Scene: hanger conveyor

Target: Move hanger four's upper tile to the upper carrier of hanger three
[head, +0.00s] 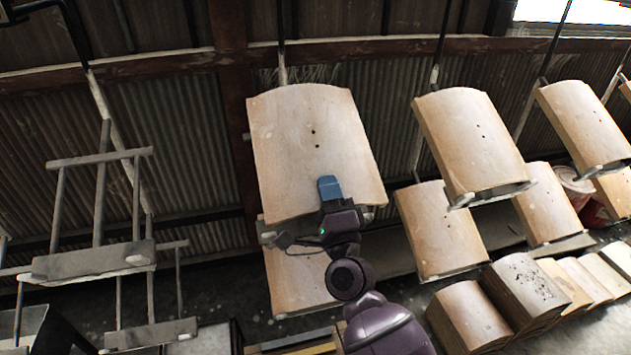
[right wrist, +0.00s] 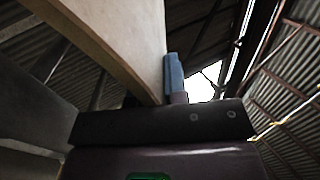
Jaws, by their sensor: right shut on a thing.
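The upper tile (head: 310,125) is a pale wooden, curved-top panel with two small dark holes, on the middle hanger. My right gripper (head: 330,190) is shut on its lower edge, with one blue finger on the front face. In the right wrist view the tile (right wrist: 115,30) shows edge-on beside the blue finger (right wrist: 174,75). The tile's lower edge is at or just above its carrier (head: 268,237); I cannot tell whether they touch. A lower tile (head: 290,285) hangs below, partly hidden by my arm. The hanger at left has a bare upper carrier (head: 90,262). My left gripper is not in view.
The left hanger's lower carrier (head: 155,332) is bare too. To the right, further hangers carry tiles (head: 472,140). Stacked tiles (head: 520,290) stand at lower right. A corrugated wall (head: 180,150) and a dark red beam (head: 150,65) lie behind.

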